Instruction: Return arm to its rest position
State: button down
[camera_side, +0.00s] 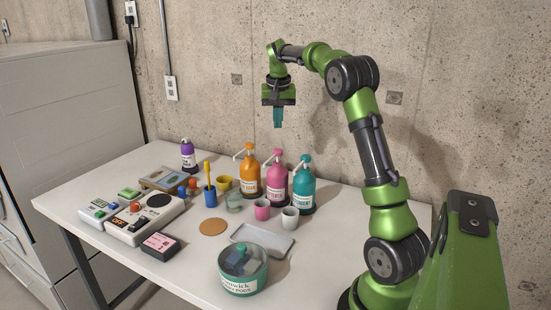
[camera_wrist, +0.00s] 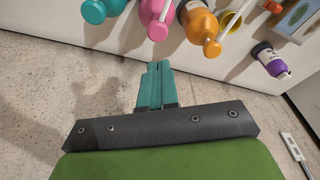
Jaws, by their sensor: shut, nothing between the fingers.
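My gripper (camera_side: 278,117) hangs fingers down, high above the back of the table, in front of the concrete wall. Its teal fingers also show in the wrist view (camera_wrist: 154,70), pressed together with nothing between them. The arm is raised and bent, well above the pump bottles. In the side view the orange bottle (camera_side: 250,176), pink bottle (camera_side: 277,183) and teal bottle (camera_side: 303,188) stand below and apart from the fingers.
The white table (camera_side: 150,270) holds a control box (camera_side: 146,218), a pink-labelled dark box (camera_side: 160,246), a grey tray (camera_side: 263,238), a round cork mat (camera_side: 213,227), a teal tub (camera_side: 242,284), several cups and a purple bottle (camera_side: 188,154). A metal cabinet (camera_side: 65,120) stands left. Air around the gripper is clear.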

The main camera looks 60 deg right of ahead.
jog(key=shift+r, duration=0.1)
jog(key=shift+w+d+f, duration=0.1)
jog(key=shift+f, duration=0.25)
jog(key=s+a+n+t+y, duration=0.1)
jog(key=s+a, duration=0.4)
jog(key=a, duration=0.7)
jog(key=s+a+f+n+t+y, duration=0.1)
jog(key=s+a+n+t, duration=0.2)
jog(key=a, duration=0.9)
jog(key=s+a+n+t+y, duration=0.2)
jog(key=s+a+n, duration=0.2)
jog(key=s+a, duration=0.4)
jog(key=a, duration=0.4)
jog(key=shift+a+f, duration=0.15)
jog(key=shift+f, duration=0.05)
